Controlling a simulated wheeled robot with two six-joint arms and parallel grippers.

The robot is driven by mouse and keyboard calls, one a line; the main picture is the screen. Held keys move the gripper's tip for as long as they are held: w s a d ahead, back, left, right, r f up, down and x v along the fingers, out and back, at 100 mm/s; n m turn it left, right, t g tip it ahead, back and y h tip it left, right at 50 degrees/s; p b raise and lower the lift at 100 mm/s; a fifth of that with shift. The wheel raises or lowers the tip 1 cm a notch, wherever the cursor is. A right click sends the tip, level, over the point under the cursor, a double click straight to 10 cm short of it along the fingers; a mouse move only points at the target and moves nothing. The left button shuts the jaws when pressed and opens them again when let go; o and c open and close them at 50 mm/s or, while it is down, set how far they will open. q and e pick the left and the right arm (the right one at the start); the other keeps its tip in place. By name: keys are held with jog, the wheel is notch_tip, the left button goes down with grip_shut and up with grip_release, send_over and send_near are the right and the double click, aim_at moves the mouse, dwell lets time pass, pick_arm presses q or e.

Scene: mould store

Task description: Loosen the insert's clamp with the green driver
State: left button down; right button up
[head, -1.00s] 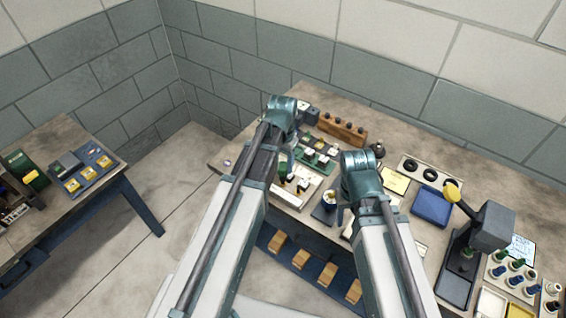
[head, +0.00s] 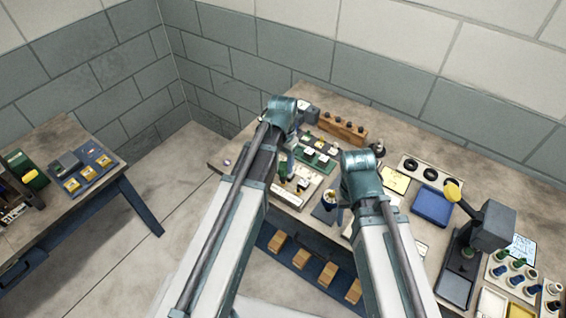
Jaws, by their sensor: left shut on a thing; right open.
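My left gripper (head: 288,160) hangs below its arm over the left part of the bench, shut on the green driver (head: 282,169), of which only a small green part shows. Close to it is a pale plate (head: 297,197) with small dark and light parts on it. The insert and its clamp are too small and covered to make out for sure.
A green rack (head: 318,158) and a wooden block with dark knobs (head: 343,128) stand behind. To the right are a blue tray (head: 432,205) and a press with a yellow knob (head: 490,228). A second table (head: 95,205) stands at the left.

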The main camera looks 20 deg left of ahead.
pick_arm(q)
jog(key=shift+f+b, duration=0.95)
dwell(0.3)
jog(key=c, duration=1)
grip_release()
grip_shut()
jog(key=shift+n, duration=2.1)
